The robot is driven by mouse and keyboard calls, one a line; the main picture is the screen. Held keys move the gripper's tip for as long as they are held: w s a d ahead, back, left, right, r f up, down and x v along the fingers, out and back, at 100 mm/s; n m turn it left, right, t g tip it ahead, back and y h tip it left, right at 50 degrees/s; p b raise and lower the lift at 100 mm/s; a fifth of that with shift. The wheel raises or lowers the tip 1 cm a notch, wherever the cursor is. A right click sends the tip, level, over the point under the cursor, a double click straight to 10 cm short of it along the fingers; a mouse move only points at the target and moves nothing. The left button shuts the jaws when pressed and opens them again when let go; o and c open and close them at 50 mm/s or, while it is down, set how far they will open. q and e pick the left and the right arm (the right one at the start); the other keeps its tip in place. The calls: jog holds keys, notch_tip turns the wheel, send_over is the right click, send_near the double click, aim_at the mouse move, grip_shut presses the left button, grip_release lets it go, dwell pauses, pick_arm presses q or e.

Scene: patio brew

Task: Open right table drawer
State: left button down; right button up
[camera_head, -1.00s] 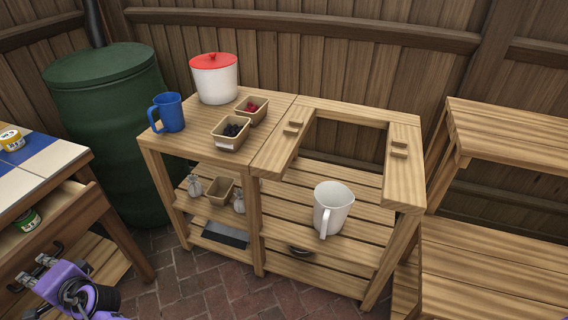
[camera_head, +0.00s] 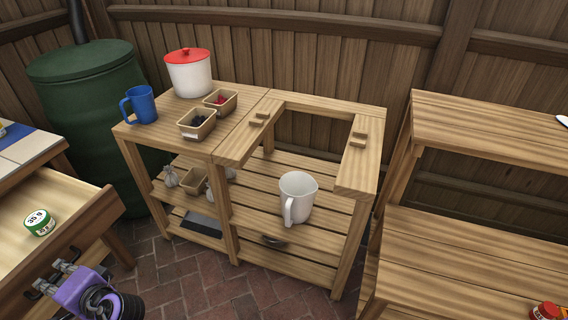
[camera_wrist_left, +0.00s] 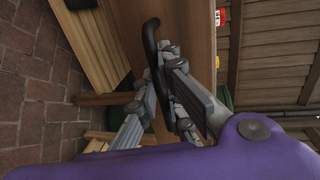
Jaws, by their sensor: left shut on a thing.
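The wooden table drawer (camera_head: 85,220) stands pulled out at the left of the head view, with its inside showing. Its front has a dark handle (camera_head: 75,250). In the wrist view the black handle (camera_wrist_left: 151,35) runs between the fingers of my left gripper (camera_wrist_left: 157,92). My left gripper (camera_head: 57,277) is shut on this handle in front of the drawer. A green and white tin (camera_head: 39,222) marked 35 g sits inside the drawer. My right gripper is not in view.
A wooden bench (camera_head: 237,150) with a white jug (camera_head: 297,197) and a blue mug (camera_head: 139,105) stands ahead. A green barrel (camera_head: 95,120) is behind the drawer. Stepped shelves (camera_head: 470,250) are at the right. The brick floor (camera_head: 190,280) before the bench is clear.

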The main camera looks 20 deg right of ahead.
pick_arm(q)
jog(key=shift+v, duration=0.75)
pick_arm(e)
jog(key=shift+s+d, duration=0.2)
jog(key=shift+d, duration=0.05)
pick_arm(q)
jog(key=shift+f, duration=0.15)
jog(key=c, duration=2.2)
grip_release()
jog(key=shift+o, duration=0.2)
jog(key=v, duration=1.2)
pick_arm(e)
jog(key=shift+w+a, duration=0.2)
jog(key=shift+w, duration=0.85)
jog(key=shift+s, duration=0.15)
